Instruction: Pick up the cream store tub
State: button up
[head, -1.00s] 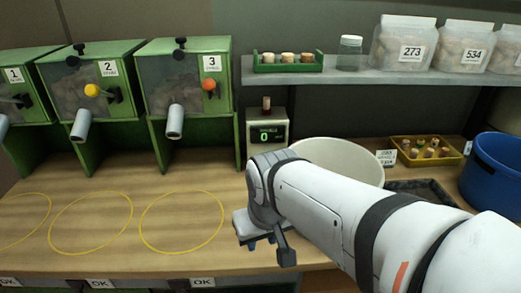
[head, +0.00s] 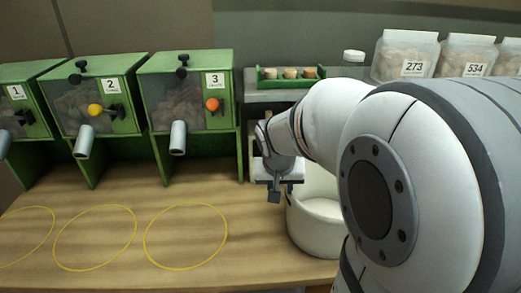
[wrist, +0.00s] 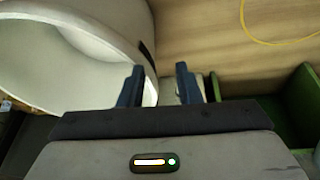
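The cream store tub (head: 316,232) stands on the wooden counter, partly hidden behind my arm in the head view. It is wide, round and open-topped, and appears empty where I see inside. In the wrist view the tub (wrist: 75,35) fills the upper left, with a small dark patch on its outer side. My gripper (head: 274,192) is at the tub's left back edge in the head view. In the wrist view my gripper (wrist: 158,84) is open, its two blue fingers apart. The tub's wall shows between them near the left finger; I cannot tell whether they touch.
Green dispensers (head: 190,95) stand at the left, with yellow rings (head: 186,236) on clear counter before them. A shelf (head: 262,97) holds a green cork rack (head: 290,82), a jar (head: 353,62) and numbered bags (head: 408,55). My arm hides the right side.

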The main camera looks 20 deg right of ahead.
jog(key=shift+m+h, duration=0.3)
jog(key=shift+m, duration=0.4)
jog(key=w+d+f, duration=0.2)
jog(key=w+d+f+p, duration=0.1)
jog(key=w+f, duration=0.1)
jog(key=w+d+f+p, duration=0.1)
jog(key=w+d+f, duration=0.1)
jog(key=f, duration=0.1)
jog(key=shift+w+d, duration=0.25)
jog(key=shift+d, duration=0.1)
grip_shut()
